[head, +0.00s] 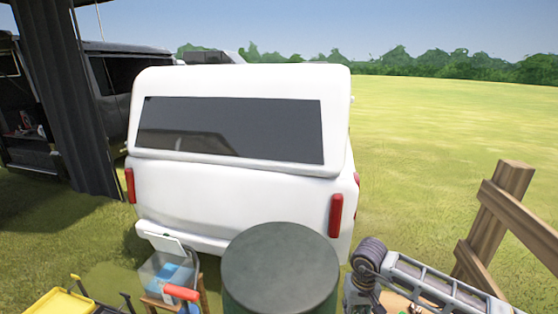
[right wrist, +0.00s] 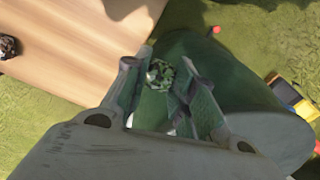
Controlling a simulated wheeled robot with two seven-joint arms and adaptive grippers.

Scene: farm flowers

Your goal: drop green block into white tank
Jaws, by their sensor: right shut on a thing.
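In the right wrist view my right gripper (right wrist: 168,64) is shut on a small mottled green thing (right wrist: 158,76), which I take for the green block. It is held between the fingertips, above or beside a large green drum. In the head view my right arm comes in at the lower right, and its gripper tips and the block are not visible there. I cannot clearly make out a white tank. A translucent box (head: 158,270) with a white lid and blue inside stands left of the drum and may be it. My left gripper is not in view.
The green drum (head: 280,266) stands front centre and also shows in the right wrist view (right wrist: 255,103). A white vehicle (head: 240,190) is behind it. A wooden fence (head: 500,215) is right, a yellow tray (head: 58,303) lower left. A wooden surface (right wrist: 60,45) lies beside the right gripper.

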